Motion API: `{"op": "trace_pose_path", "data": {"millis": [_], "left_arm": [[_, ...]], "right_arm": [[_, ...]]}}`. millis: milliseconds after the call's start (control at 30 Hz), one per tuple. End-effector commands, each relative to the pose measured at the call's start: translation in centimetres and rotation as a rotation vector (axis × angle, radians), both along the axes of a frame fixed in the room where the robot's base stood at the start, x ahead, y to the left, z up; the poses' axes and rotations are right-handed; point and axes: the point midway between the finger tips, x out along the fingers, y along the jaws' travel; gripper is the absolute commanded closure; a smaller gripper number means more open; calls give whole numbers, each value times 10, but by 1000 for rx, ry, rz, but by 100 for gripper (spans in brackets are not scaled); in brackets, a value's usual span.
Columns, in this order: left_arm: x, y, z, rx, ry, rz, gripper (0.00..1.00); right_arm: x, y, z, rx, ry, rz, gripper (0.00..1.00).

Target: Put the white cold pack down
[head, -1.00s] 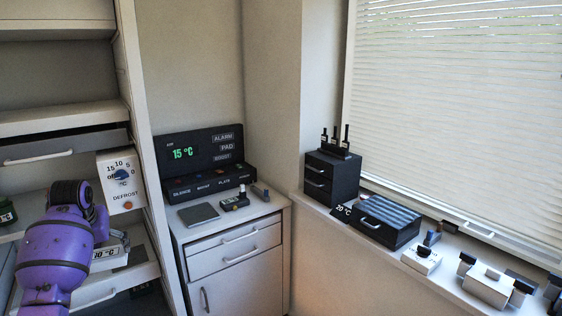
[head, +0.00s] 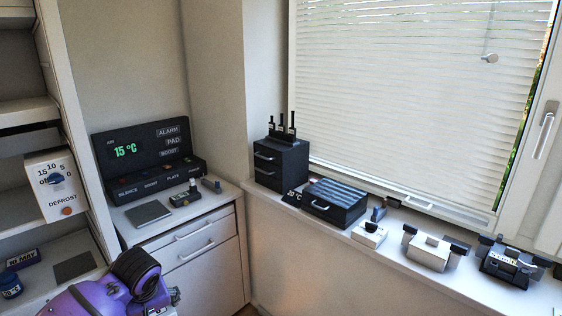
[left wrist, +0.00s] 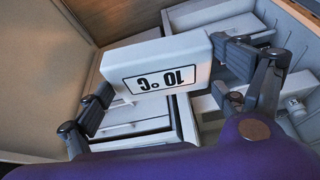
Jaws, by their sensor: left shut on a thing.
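The white cold pack (left wrist: 160,80), a pale block with a framed "10 °C" label, shows upside down in the left wrist view. My left gripper (left wrist: 163,72) is shut on it, with dark finger pads at its two ends. The pack is held in front of drawers and shelves. In the head view my purple left arm comes in at the bottom left; the pack is not clearly visible there. My right gripper is in neither view.
A black chest with a ribbed top (head: 335,200) and a "20 °C" tag stands on the window sill. Small devices (head: 430,252) line the sill to the right. A grey plate (head: 148,213) lies on the cabinet top beside the control panel (head: 150,160). A dark square (head: 73,267) lies on the left shelf.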

Motion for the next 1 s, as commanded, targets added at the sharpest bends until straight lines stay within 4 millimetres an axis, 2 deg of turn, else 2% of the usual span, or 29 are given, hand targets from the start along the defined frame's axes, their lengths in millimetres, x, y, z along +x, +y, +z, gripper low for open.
{"op": "trace_pose_path", "data": {"millis": [167, 267, 400, 500, 700, 900, 1000], "left_arm": [[20, -39, 50, 2, -9, -166, 45], [25, -71, 84, 3, -9, -296, 45], [18, -120, 128, 5, -9, -487, 45], [7, -146, 148, 5, -5, -595, 45], [-9, -171, 165, 0, 0, -702, 45], [-11, -173, 166, -1, 1, -711, 45], [-11, -173, 166, 1, 1, -711, 45]], "right_arm": [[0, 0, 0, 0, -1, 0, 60], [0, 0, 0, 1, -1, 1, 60], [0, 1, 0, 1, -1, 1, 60], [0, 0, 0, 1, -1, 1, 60], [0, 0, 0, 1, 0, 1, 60], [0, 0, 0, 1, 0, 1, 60], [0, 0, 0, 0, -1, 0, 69]]}}
